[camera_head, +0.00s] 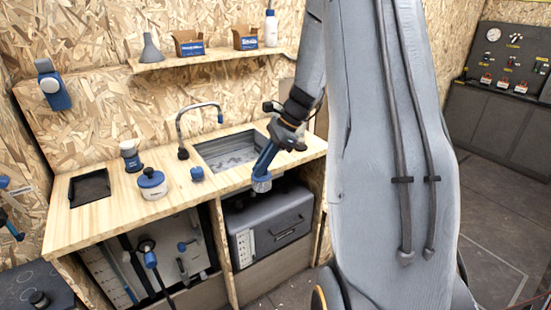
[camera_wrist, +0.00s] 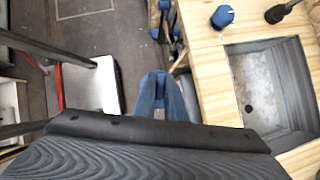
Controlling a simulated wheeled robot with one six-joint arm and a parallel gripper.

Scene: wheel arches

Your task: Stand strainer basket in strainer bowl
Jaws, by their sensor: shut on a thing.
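My gripper (camera_head: 264,172) reaches down over the front edge of the counter, right of the sink's front. Its blue fingers are shut on a small pale cylindrical piece with a blue rim, which looks like the strainer basket (camera_head: 261,185). The basket hangs in front of the counter edge, above the grey case. In the wrist view my gripper (camera_wrist: 163,98) points down beside the counter, and its fingers hide what they hold. I cannot clearly pick out the strainer bowl; blue-topped fittings (camera_head: 151,259) stand in the open bay below left, too small to identify.
The wooden counter (camera_head: 120,208) carries a sink (camera_head: 232,160), a curved tap (camera_head: 181,130), a blue knob (camera_head: 197,174), a white pot with blue lid (camera_head: 152,184) and a blue-capped jar (camera_head: 130,156). A grey case (camera_head: 270,222) sits under the counter. Floor in front is partly clear.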

